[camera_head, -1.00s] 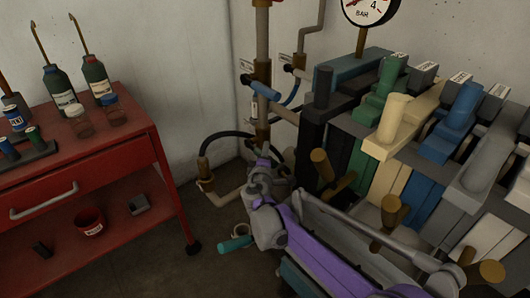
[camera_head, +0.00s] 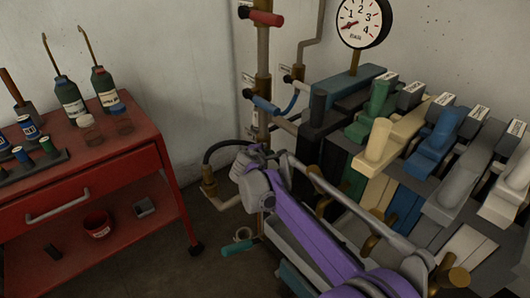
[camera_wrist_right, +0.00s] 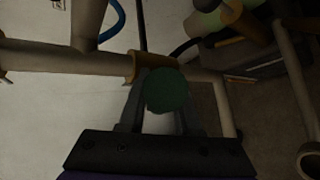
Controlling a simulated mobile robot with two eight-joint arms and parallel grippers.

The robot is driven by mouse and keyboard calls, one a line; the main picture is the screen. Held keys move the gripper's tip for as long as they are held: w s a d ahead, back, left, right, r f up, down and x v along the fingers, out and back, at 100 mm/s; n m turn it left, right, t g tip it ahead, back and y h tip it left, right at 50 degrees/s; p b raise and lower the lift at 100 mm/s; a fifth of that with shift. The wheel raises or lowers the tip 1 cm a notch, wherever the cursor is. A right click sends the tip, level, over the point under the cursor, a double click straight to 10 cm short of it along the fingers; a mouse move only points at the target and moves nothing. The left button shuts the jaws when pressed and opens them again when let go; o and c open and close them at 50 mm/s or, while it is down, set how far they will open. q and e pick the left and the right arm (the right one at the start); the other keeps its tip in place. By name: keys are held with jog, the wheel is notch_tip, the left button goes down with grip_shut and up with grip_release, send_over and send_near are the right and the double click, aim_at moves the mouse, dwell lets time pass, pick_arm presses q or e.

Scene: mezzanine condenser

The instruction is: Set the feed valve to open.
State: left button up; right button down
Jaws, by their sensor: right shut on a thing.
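Several valves with coloured lever handles sit on the pipework by the wall in the head view: a red handle (camera_head: 265,18) at the top, a blue handle (camera_head: 264,105) lower down and a teal handle (camera_head: 238,247) near the floor. Their tags are too small to read, so I cannot tell which is the feed valve. My right arm reaches up to the pipes, and its hand hides what it holds there. In the right wrist view my right gripper (camera_wrist_right: 158,108) is shut on a round dark green handle end (camera_wrist_right: 167,90), seen end-on before a pipe. My left gripper is out of view.
A red cart (camera_head: 90,178) with bottles and jars stands at left. A pressure gauge (camera_head: 362,22) is above a bank of coloured levers (camera_head: 435,145) on the right, close beside my right arm. A black hose (camera_head: 225,145) curves by the pipes. Floor between cart and pipes is mostly clear.

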jog(key=shift+w+a+r+n+g, duration=0.1)
jog(key=shift+r+n+g, duration=0.2)
jog(key=shift+g, duration=0.1)
jog(key=shift+p, duration=0.3)
jog(key=c, duration=0.6)
grip_release()
jog(key=p+v, duration=0.1)
jog(key=v, duration=0.9)
jog(key=shift+s+a+r+p, duration=0.2)
jog(key=shift+s+r+p, duration=0.05)
jog(key=shift+p, duration=0.15)
